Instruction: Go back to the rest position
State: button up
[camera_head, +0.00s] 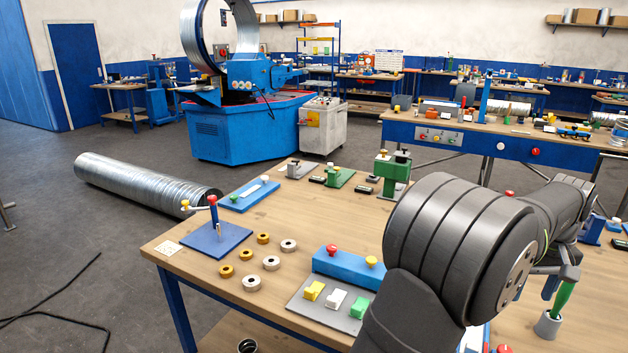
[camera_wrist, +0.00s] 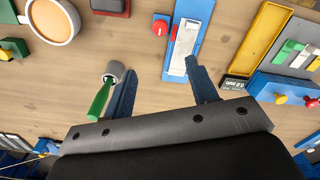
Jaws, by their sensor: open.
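My gripper (camera_wrist: 162,82) is open in the wrist view, its two blue fingers spread apart with nothing held between them. It is over the wooden workbench (camera_head: 240,205). A green-handled tool (camera_wrist: 100,101) stands in a small grey cup (camera_wrist: 114,70) just left of the left finger; I cannot tell whether they touch. A blue plate with a pale strip (camera_wrist: 188,40) and a red knob lies beyond the fingertips. In the head view my dark arm reaches across the right side of the bench and hides most of the gripper.
A blue control box (camera_head: 345,268) and a grey plate with yellow, white and green switches (camera_head: 328,304) sit left of my arm. Several rings and a blue plate with a post (camera_head: 216,238) stand farther left. A tan round container (camera_wrist: 52,20) is at the wrist view's upper left.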

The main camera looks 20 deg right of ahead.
aim_at(505, 350)
jog(key=shift+f, duration=0.15)
notch_tip(505, 350, down, 17)
jog(key=shift+f, duration=0.1)
dwell(0.4)
jog(key=shift+f, duration=0.2)
jog(key=shift+r+m, duration=0.2)
jog(key=shift+m, duration=0.6)
jog(key=m, duration=1.1)
jog(key=shift+m, duration=2.3)
